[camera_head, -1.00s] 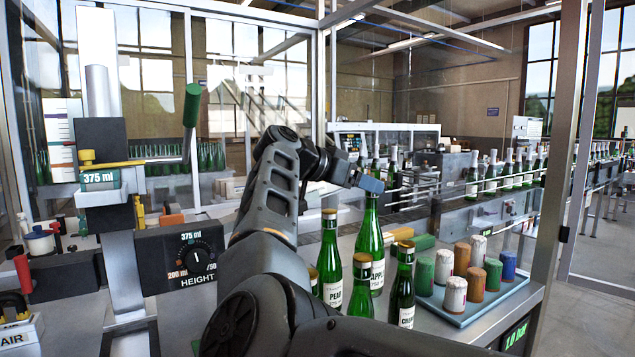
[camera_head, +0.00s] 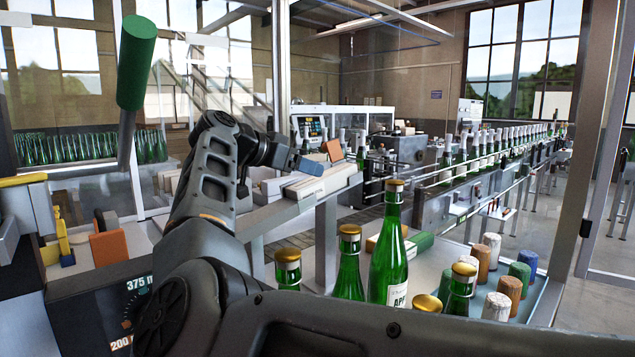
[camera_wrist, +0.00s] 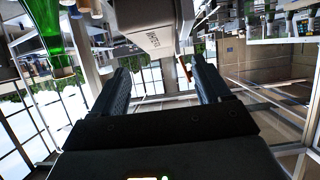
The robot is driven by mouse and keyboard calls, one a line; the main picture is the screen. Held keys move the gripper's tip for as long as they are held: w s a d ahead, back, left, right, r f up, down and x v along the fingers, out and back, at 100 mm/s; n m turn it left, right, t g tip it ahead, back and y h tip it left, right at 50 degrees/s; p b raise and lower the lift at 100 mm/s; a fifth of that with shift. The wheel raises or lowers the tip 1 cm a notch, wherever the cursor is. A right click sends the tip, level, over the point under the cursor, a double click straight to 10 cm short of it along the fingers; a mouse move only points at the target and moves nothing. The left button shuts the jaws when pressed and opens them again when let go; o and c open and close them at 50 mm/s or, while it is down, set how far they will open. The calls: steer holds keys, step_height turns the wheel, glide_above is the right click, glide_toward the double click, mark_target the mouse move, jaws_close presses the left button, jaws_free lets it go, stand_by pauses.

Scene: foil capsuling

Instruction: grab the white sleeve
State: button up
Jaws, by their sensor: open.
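Two white sleeves stand at the right in the head view. One white sleeve (camera_head: 490,246) is at the back of a group of coloured sleeves, and another white sleeve (camera_head: 496,306) is nearer the front. My gripper (camera_head: 308,167) is up and to the left of them, beyond the green bottles and well apart from the sleeves. In the wrist view my gripper (camera_wrist: 162,72) has its two dark fingers spread with a clear gap. No sleeve can be made out between them there. A pale box (camera_wrist: 145,25) with lettering shows past the fingertips.
Several green bottles with gold tops, one of them an upright bottle (camera_head: 389,250), stand between my arm and the sleeves. A conveyor (camera_head: 450,200) with bottles runs behind.

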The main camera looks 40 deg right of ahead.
mark_target(324, 175)
steer(key=p+x, duration=0.2)
steer(key=x, duration=0.3)
steer(key=shift+d+f, duration=0.15)
steer(key=shift+d, duration=0.15)
steer(key=shift+w+d+f, duration=0.1)
steer(key=shift+d+f, duration=0.2)
steer(key=shift+d, duration=0.05)
steer(key=shift+c, duration=0.2)
steer(key=c, duration=1)
